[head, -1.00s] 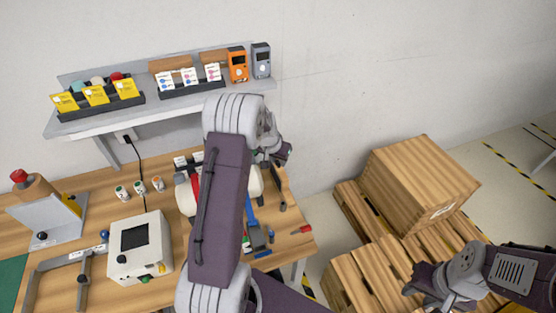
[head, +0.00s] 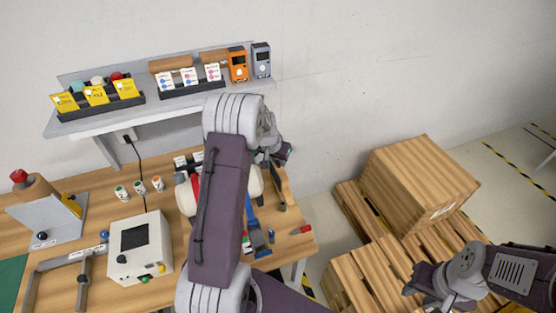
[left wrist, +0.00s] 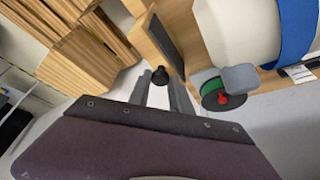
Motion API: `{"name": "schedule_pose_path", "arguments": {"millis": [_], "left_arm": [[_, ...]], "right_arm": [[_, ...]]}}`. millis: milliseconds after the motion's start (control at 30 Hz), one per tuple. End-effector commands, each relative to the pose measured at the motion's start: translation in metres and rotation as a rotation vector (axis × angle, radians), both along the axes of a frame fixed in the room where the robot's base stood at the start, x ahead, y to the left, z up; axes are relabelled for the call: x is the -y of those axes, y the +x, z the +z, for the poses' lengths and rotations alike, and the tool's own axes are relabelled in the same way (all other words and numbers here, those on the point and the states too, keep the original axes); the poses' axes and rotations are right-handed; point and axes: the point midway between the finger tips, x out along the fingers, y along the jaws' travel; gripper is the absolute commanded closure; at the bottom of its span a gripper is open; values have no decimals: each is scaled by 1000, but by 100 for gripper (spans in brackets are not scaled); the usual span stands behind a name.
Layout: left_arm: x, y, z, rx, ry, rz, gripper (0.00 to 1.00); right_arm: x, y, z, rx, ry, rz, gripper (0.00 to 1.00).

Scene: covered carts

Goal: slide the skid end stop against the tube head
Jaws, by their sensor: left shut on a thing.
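The skid end stop (left wrist: 168,42) shows in the left wrist view as a dark upright plate with a black knob (left wrist: 160,75) in front of it. It also shows in the head view as a dark plate (head: 279,192) near the bench's right end. My left gripper (left wrist: 160,92) is shut on the end stop at its knob. The cream tube head (left wrist: 240,28) with a blue strap lies right of the plate in the left wrist view, with a gap of wood-coloured surface between them. In the head view my arm hides most of the tube head (head: 256,183). My right gripper (head: 422,287) hangs empty-looking at the lower right; its jaws are unclear.
A grey-white boxed instrument (head: 140,248) stands on the wooden bench left of my arm. A red-tipped tool (head: 300,230) lies at the bench's right edge. A shelf (head: 165,107) with cards and meters is above. A wooden crate (head: 415,185) on pallets stands to the right.

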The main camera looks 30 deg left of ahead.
Motion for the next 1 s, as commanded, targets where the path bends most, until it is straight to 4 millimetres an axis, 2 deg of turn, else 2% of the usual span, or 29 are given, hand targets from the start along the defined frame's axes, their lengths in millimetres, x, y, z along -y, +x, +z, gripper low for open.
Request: {"name": "schedule_pose_path", "arguments": {"millis": [67,267,533,567,600,633,900,1000], "left_arm": [[-2,-1,-1,2,1,0,100],[-18,-18,-5,4,1,4,100],[-19,-22,1,2,0,0,100],[-19,-22,1,1,0,0,70],[-19,-22,1,1,0,0,59],[-19,-22,1,1,0,0,53],[-19,-22,1,1,0,0,53],[-19,-25,7,3,0,0,53]], "right_arm": [[0,0,-3,0,0,0,64],[0,0,-29,0,0,0,64],[0,0,-26,0,0,0,64],[0,0,-26,0,0,0,64],[0,0,-26,0,0,0,64],[0,0,-26,0,0,0,64],[0,0,-26,0,0,0,64],[0,0,-29,0,0,0,64]]}}
